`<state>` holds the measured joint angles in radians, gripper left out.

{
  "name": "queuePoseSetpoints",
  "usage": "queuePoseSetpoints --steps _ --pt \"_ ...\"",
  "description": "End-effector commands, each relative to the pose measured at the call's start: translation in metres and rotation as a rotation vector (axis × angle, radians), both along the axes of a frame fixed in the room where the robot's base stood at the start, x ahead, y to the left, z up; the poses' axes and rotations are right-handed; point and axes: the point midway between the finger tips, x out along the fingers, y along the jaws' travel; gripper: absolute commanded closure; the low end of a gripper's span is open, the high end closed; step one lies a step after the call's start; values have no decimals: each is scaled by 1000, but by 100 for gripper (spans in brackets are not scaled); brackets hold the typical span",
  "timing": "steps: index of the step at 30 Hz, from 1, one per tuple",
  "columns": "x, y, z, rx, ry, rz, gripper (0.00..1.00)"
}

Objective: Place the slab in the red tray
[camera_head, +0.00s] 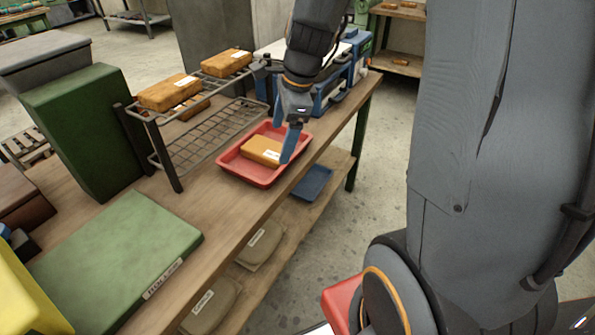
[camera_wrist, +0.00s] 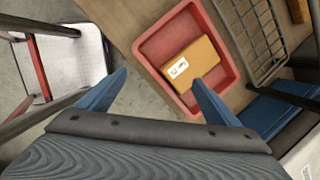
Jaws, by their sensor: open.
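The slab (camera_head: 262,150) is an orange-brown block with a white label. It lies inside the red tray (camera_head: 234,171) on the workbench. In the wrist view the slab (camera_wrist: 203,56) rests on the floor of the red tray (camera_wrist: 229,72), turned at an angle to its sides. My gripper (camera_head: 284,142) has blue fingers, spread apart and empty, over the tray's right side. In the wrist view my gripper (camera_wrist: 160,84) shows one fingertip near the slab's lower edge and the other outside the tray. Whether a finger touches the slab cannot be told.
A wire rack (camera_head: 209,136) beside the tray carries similar orange-brown slabs (camera_head: 170,92) on top. A green box (camera_head: 95,130) and a flat green case (camera_head: 118,258) stand on the bench (camera_head: 215,222) to the left. A blue tray (camera_head: 312,182) lies on the lower shelf.

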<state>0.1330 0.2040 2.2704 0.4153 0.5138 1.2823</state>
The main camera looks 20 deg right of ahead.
Motion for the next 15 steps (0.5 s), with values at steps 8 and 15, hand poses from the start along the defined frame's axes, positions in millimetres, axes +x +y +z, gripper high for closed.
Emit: queuePoseSetpoints --steps 8,15 --pt "-83 13 -15 -237 -28 945 15" --pt "-132 13 -24 -339 -35 1567 15"
